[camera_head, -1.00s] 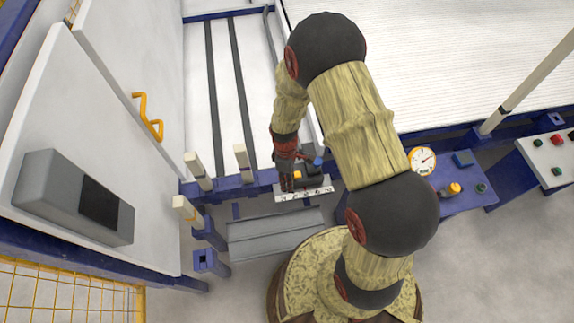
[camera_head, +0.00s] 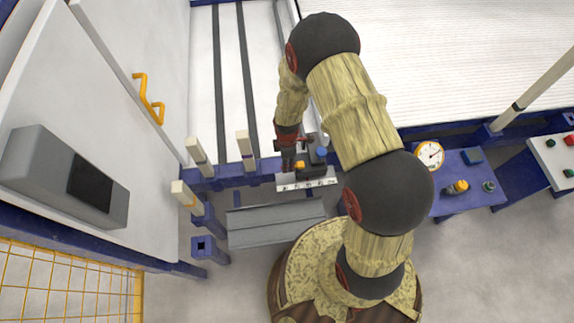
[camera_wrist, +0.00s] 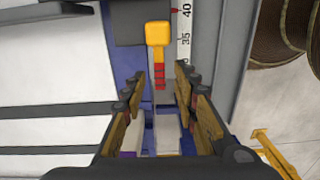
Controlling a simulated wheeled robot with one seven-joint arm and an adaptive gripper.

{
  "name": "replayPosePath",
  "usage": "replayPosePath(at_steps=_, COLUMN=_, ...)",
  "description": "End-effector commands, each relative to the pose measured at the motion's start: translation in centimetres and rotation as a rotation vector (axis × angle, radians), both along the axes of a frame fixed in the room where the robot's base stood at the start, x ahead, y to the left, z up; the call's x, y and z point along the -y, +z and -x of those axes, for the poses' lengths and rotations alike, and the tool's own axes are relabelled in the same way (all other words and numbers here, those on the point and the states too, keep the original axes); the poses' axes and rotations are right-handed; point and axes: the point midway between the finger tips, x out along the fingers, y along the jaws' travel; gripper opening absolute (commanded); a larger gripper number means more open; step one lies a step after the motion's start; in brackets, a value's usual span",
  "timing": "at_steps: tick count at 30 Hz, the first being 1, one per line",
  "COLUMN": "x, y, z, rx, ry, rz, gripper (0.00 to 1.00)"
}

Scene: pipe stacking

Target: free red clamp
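The clamp (camera_wrist: 158,38) has a yellow-orange handle with a red, ridged part (camera_wrist: 159,75) below it, seen at the top middle of the wrist view. In the head view its yellow handle (camera_head: 300,165) shows beside a dark block, close to my gripper (camera_head: 288,165). In the wrist view my gripper (camera_wrist: 160,72) is open, with ochre-padded fingers on the left and right. The red part lies between the fingertips in the picture, with visible gaps on both sides. I cannot tell the depth between them. Nothing is held.
A white ruler strip (camera_wrist: 184,45) runs beside the clamp. A dark block with a blue knob (camera_head: 322,151) stands close to the gripper. Pale posts (camera_head: 245,145) rise to its left. A grey sloped tray (camera_head: 275,230) lies below. A gauge (camera_head: 430,155) stands to the right.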

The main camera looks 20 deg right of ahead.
Motion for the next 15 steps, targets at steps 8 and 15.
replayPosePath(at_steps=8, x=0.0, y=-1.45, z=-0.11, rx=0.002, ry=-0.001, rz=0.0, gripper=0.3)
replayPosePath(at_steps=15, x=0.0, y=-1.41, z=-0.09, rx=0.002, ry=-0.001, rz=0.0, gripper=0.23)
